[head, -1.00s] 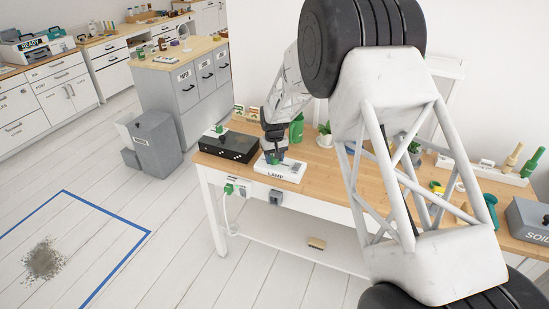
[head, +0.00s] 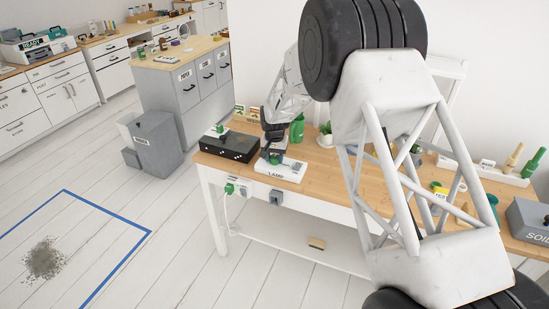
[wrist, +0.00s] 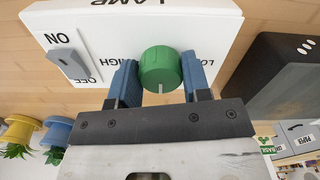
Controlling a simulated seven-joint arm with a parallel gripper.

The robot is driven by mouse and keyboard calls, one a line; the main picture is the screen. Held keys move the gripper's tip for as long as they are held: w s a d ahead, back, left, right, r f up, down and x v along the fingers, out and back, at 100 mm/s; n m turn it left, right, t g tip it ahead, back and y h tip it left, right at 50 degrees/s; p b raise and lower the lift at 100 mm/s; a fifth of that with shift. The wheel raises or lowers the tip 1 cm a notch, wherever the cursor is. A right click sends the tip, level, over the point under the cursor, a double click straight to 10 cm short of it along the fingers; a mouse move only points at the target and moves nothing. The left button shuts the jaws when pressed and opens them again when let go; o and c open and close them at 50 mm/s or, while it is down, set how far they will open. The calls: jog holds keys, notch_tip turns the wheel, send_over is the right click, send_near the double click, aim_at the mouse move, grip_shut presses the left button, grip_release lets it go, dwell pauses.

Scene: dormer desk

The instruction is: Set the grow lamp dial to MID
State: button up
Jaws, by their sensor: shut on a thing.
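The white lamp box (head: 282,171) lies on the wooden desk, marked LAMP on its front. In the wrist view the box (wrist: 215,22) appears upside down, with a green round dial (wrist: 160,67) and a grey rocker switch (wrist: 69,63) between ON and OFF. My gripper (wrist: 160,80) is shut on the dial, one blue finger on each side. The dial's white mark points down in the wrist view, towards my gripper's body. HIGH is readable left of the dial; the label on its right is partly covered. No MID label is visible.
A black box (head: 231,146) stands close left of the lamp box. A green bottle (head: 297,128) and potted plants stand behind and to the right. My arm covers much of the desk's middle. A grey SOIL box (head: 530,219) is at the far right.

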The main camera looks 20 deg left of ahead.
aim_at(275, 157)
jog(key=o, duration=0.9)
jog(key=shift+r, duration=0.15)
jog(key=shift+r, duration=3.8)
jog(key=shift+d, duration=0.1)
